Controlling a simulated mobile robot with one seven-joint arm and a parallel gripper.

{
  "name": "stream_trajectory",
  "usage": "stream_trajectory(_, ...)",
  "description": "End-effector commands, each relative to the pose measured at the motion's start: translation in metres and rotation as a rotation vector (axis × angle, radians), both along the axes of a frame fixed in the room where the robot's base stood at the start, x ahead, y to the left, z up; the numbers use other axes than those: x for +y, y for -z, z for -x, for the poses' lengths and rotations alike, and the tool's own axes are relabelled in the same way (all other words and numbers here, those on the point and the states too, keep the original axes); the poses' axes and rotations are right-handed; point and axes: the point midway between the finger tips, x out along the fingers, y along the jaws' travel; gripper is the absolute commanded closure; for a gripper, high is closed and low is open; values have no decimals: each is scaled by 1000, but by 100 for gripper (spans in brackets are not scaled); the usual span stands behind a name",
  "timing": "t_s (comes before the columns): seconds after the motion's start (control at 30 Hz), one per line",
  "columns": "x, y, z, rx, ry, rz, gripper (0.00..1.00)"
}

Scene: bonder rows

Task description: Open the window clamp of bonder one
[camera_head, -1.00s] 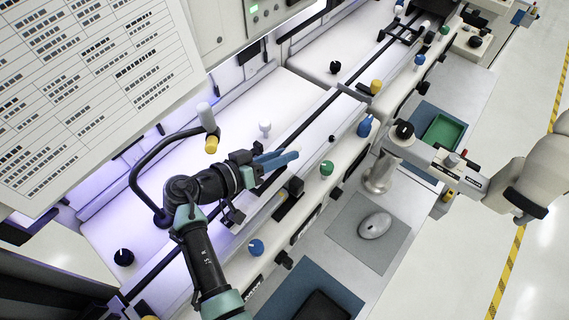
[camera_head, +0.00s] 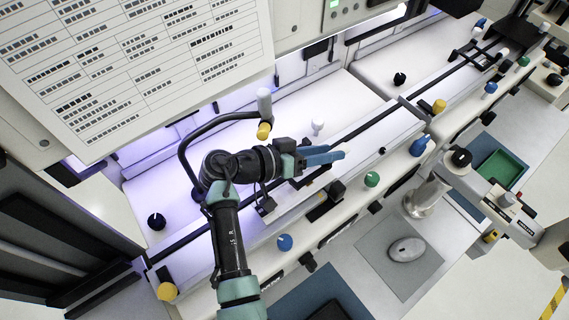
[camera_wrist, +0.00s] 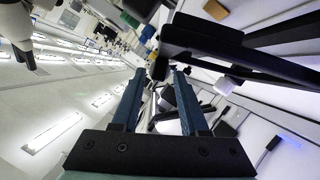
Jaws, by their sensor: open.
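My gripper (camera_head: 325,155) is open, its two blue fingers pointing right above the rail of the nearest bonder (camera_head: 225,250). In the wrist view, the gripper (camera_wrist: 160,74) has its fingers apart, with nothing clearly held between them. A small black block (camera_head: 325,203) sits at the front edge of the rail, just below the fingers in the head view. It may be part of the window clamp, but I cannot tell. My gripper and wrist hide part of the rail. In the wrist view, a dark bracket (camera_wrist: 210,42) is close to the right finger.
Blue (camera_head: 285,242) and green (camera_head: 371,179) knobs line the front. A microscope-like arm (camera_head: 490,205) stands at right. A grey mouse (camera_head: 406,249) lies on its mat.

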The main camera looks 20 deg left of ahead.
Motion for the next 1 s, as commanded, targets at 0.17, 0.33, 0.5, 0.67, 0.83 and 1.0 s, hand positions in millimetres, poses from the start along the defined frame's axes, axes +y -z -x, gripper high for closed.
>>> stream_trajectory(0.17, 25, 2, 19, -3, -8, -2, 56)
stream_trajectory(0.33, 54, 2, 47, -3, -8, -2, 56)
stream_trajectory(0.5, 78, 1, 69, -3, -6, -2, 56)
stream_trajectory(0.67, 91, -1, 81, -2, -4, -1, 56)
stream_trajectory(0.83, 95, -2, 86, -2, -2, -1, 56)
stream_trajectory(1.0, 95, -3, 86, -2, -2, -1, 56)
